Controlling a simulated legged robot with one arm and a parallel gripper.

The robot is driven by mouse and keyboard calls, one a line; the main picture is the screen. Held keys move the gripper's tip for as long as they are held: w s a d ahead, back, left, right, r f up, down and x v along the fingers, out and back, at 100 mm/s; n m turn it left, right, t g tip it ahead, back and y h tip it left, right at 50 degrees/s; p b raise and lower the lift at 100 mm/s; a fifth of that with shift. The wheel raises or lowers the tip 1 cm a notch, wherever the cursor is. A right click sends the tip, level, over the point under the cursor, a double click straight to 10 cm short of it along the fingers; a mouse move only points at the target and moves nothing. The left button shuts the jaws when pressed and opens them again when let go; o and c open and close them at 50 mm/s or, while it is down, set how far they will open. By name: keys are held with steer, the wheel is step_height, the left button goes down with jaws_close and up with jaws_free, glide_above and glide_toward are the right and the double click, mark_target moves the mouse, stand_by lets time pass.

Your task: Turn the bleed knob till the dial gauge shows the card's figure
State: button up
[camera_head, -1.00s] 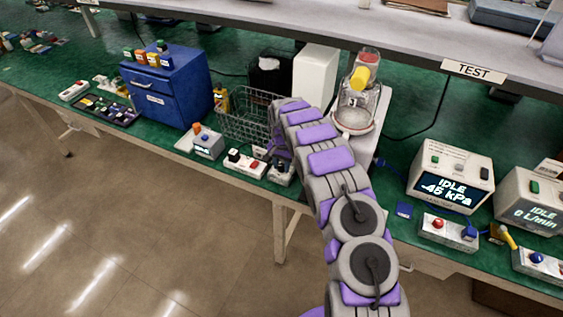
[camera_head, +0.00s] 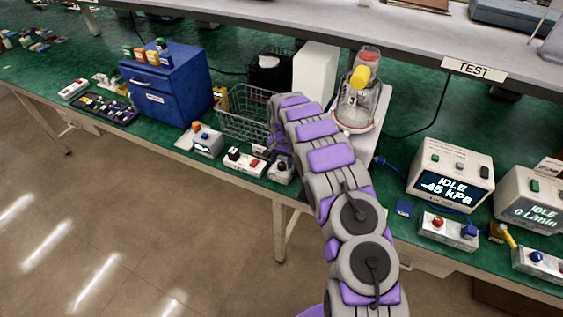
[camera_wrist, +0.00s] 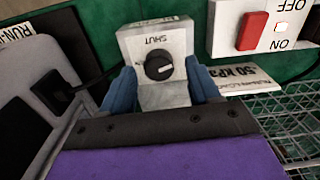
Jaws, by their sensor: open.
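The bleed knob (camera_wrist: 158,67) is black and round, with a white pointer mark toward the right, on a pale block (camera_wrist: 155,36) marked SHUT, upside down in the wrist view. My gripper (camera_wrist: 159,72) is open, its blue fingers on either side of the knob, with gaps showing. I cannot tell the exact height between them. In the head view the knob's block (camera_head: 281,174) sits at the bench's front edge; my arm hides the fingers. I cannot make out a dial gauge face.
A box with a red rocker switch (camera_wrist: 251,31) stands beside the knob block, and a wire basket (camera_wrist: 290,125) is close on the right. A pump with a glass jar (camera_head: 355,110) stands behind my arm.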

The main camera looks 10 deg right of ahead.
mark_target(281, 164)
step_height(281, 164, up, 16)
steer(key=p, duration=0.2)
